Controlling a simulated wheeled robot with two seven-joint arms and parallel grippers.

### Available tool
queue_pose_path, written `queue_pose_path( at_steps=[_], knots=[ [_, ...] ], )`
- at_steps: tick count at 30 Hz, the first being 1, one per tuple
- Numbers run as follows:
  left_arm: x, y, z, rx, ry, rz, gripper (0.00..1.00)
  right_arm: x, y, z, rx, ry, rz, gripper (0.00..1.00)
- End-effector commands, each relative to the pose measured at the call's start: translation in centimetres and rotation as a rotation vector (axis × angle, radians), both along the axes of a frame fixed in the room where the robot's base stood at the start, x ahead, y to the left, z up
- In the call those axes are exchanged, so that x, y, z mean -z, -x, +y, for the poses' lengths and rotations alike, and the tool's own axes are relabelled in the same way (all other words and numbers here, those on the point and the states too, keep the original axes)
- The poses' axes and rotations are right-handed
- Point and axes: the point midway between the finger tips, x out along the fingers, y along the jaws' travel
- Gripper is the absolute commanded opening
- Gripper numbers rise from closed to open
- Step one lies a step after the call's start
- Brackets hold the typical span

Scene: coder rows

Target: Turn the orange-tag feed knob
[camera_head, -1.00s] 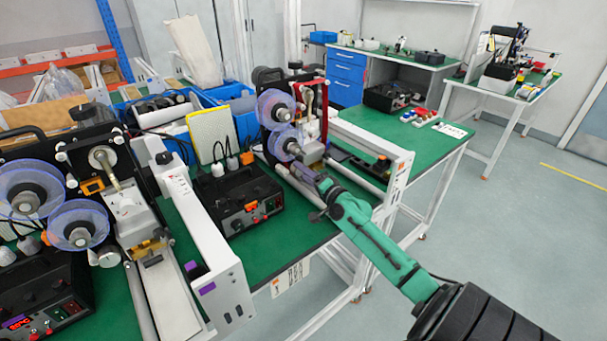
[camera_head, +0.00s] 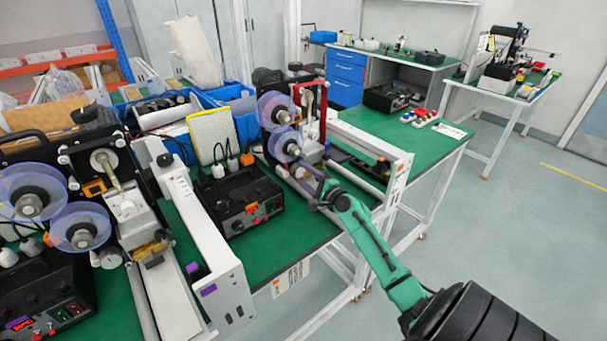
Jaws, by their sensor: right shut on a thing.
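The farther coder (camera_head: 309,98), with purple-blue reels (camera_head: 275,108) and a red-edged frame, stands on the green bench at centre. Its rail end carries an orange tag (camera_head: 399,167). My right gripper (camera_head: 297,170) reaches in from the lower right to just below the lower reel, at the height of the feed knob. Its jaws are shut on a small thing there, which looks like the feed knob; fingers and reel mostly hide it. The nearer coder at left has a bare metal knob (camera_head: 110,258) below its reels and a purple tag (camera_head: 207,289). My left gripper is not in view.
A black control box (camera_head: 242,198) sits on the bench left of my gripper. White rails (camera_head: 213,240) flank the coders. Blue bins (camera_head: 215,112) stand behind. Small coloured items (camera_head: 420,116) lie at the bench's right end. The floor at right is clear.

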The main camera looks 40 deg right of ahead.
Motion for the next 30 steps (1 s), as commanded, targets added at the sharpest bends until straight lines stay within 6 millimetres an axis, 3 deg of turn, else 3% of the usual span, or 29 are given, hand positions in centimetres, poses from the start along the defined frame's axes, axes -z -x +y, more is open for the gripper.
queue_pose_path(
  at_steps=[16,17,19,30],
  knots=[
    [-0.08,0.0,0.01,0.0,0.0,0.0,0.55,0.06,0.01,-0.01,0.001,-0.033,0.0,0.0],
    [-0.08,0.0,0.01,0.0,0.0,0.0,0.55,0.05,0.01,-0.01,0.001,-0.033,0.0,0.57],
    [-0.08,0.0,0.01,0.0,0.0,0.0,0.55,0.06,0.01,-0.01,0.001,-0.033,0.0,0.83],
    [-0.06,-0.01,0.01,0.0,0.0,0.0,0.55,0.09,0.28,0.02,0.0,-0.032,0.0,0.83]
  ],
)
